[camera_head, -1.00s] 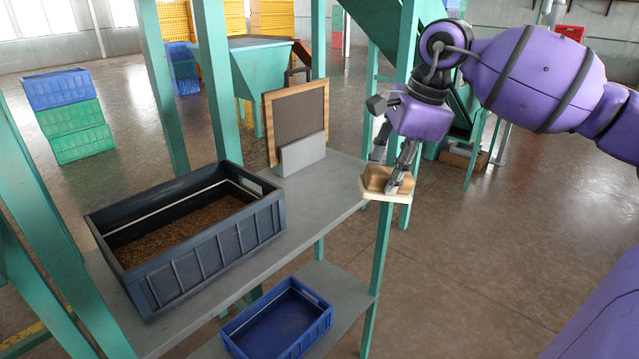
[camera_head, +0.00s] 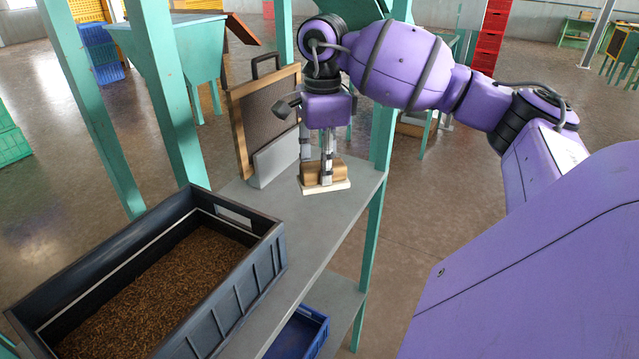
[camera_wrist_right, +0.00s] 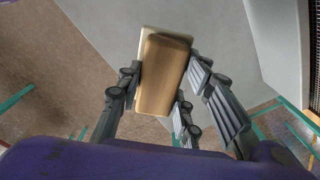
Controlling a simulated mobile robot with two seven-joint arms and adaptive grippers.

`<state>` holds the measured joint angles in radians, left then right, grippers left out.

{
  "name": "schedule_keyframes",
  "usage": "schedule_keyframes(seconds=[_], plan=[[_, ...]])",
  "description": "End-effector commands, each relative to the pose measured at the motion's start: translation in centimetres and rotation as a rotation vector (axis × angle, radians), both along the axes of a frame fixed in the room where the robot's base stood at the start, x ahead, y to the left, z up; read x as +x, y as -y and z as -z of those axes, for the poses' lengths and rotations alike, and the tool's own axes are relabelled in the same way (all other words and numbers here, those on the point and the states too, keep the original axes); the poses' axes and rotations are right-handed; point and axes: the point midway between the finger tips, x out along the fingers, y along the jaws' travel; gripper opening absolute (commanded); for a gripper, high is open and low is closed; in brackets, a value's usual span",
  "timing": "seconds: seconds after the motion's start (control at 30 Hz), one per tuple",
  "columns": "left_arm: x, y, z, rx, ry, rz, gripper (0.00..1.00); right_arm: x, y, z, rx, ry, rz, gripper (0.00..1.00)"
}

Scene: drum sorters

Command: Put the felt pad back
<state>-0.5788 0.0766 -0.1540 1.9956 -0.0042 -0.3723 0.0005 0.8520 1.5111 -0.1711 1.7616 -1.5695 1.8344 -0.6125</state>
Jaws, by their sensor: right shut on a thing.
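The felt pad (camera_head: 339,185) is a wooden block with a pale, flat underside. My right gripper (camera_head: 317,168) points down and is shut on its wooden part. In the right wrist view the block (camera_wrist_right: 165,75) sits between the finger pairs, with its pale layer showing at the top and left edges. The pad is over the right end of the grey shelf (camera_head: 300,222). I cannot tell whether it touches the shelf or hangs just above it. My left gripper is not in view.
A dark crate (camera_head: 245,290) of brown grains stands on the shelf at the left. A wood-framed screen (camera_head: 265,120) stands behind a low grey block (camera_head: 275,158) at the back. Green posts (camera_head: 372,180) flank the shelf. A blue tray (camera_head: 300,335) is on the lower shelf.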

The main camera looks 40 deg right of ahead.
Motion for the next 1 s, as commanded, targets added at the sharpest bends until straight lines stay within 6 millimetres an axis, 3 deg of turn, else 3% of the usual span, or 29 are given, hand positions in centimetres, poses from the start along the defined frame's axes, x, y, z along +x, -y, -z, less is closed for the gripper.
schedule_keyframes(seconds=[0.4,0.77,0.8,0.93,1.0], plan=[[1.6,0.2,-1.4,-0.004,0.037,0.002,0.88,0.0,-0.1,4.4,0.001,0.002,-0.001,0.13],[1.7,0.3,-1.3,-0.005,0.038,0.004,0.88,0.0,0.0,5.1,0.000,0.002,-0.001,0.13],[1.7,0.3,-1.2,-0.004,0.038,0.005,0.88,0.0,0.0,5.1,0.000,0.002,-0.001,0.36],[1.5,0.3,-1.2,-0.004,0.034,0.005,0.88,0.0,0.0,5.0,0.001,0.003,-0.001,0.53],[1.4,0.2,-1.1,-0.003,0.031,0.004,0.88,0.0,0.0,5.0,0.001,0.003,-0.001,0.53]])
